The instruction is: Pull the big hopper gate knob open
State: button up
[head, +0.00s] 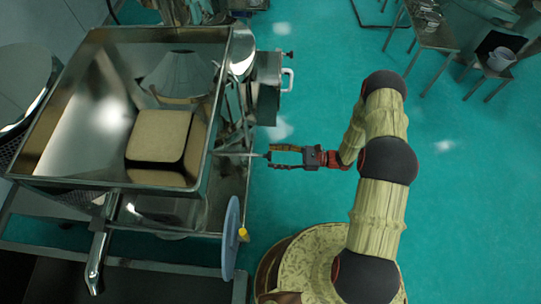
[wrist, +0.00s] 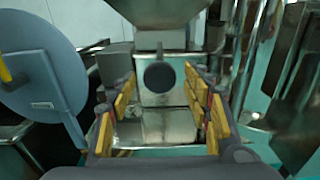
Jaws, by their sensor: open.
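The dark round gate knob (wrist: 159,76) shows in the wrist view below the grey hopper's outlet, facing me. In the head view a thin rod (head: 236,154) reaches from the machine towards my fingertips; the knob at its end is hard to make out there. My gripper (head: 270,156) is open and level beside the machine's right side. In the wrist view its yellow-padded fingers (wrist: 160,86) stand to the left and right of the knob, with gaps on both sides. I cannot tell the exact depth between knob and pads.
A blue-grey disc (head: 231,243) with a yellow handle stands at the machine's lower right; the disc also fills the left of the wrist view (wrist: 45,90). A metal box with a white handle (head: 288,80) juts out above.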

jog(key=s+d, duration=0.1)
jog(key=d, duration=0.8)
jog(key=shift+s+d, duration=0.2)
jog(key=shift+d, duration=0.15)
jog(key=shift+f, duration=0.15)
